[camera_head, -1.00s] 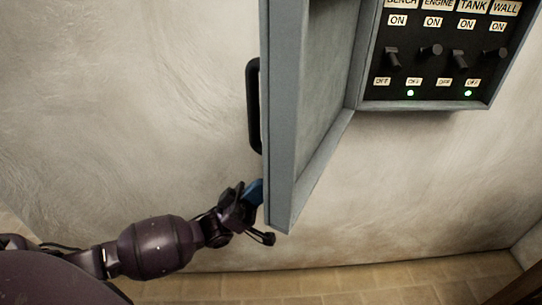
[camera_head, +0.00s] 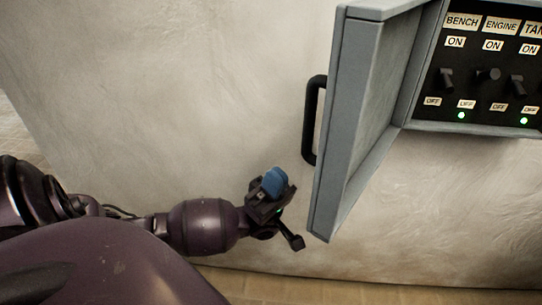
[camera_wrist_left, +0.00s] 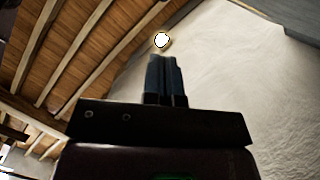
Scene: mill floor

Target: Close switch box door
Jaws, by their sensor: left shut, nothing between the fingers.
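The grey switch box door (camera_head: 345,130) stands open in the head view, swung out to the left of the box. Its black handle (camera_head: 312,120) is on the door's outer face. The switch box (camera_head: 475,128) is on the wall at the right, with labelled switches and two green lights showing. My left gripper (camera_head: 274,181), with blue fingertips, is shut and empty, left of the door's lower part and apart from it. In the left wrist view its dark fingers (camera_wrist_left: 164,78) are together with nothing between them. My right gripper is not in view.
A pale plastered wall (camera_head: 180,90) fills the background, with clear space left of the door. A tan floor (camera_head: 300,288) shows along the bottom. The left wrist view shows a wooden beamed ceiling (camera_wrist_left: 80,45) and a round lamp (camera_wrist_left: 162,40).

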